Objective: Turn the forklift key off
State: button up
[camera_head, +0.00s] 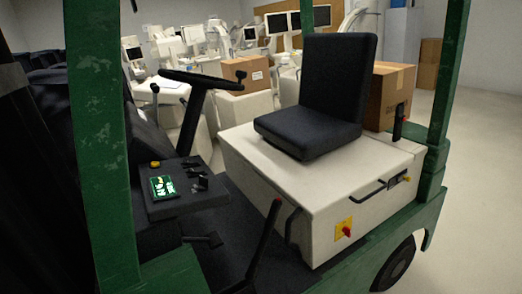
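A green-framed forklift (97,150) fills the view, seen from its side. On the pale seat base (270,175) is a yellow plate with a red knob (346,232), which looks like a key switch; I cannot tell its turned position for sure. A small dark panel with a yellow part (406,178) sits higher on the same base, to the right. The dashboard (185,200) carries a lit green display (163,188), a yellow button (155,164) and several dark switches. No separate key can be made out. My gripper does not show.
A steering wheel (203,78), a black seat (325,85) and a red-tipped lever (268,235) stand inside the frame. Green posts (452,80) bound the cab opening. Cardboard boxes (390,95) and white equipment are behind. Clear floor (480,200) lies at right.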

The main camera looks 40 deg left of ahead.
aim_at(203, 181)
jog(key=u, duration=0.25)
jog(key=i, duration=1.15)
jog(key=u, duration=0.7)
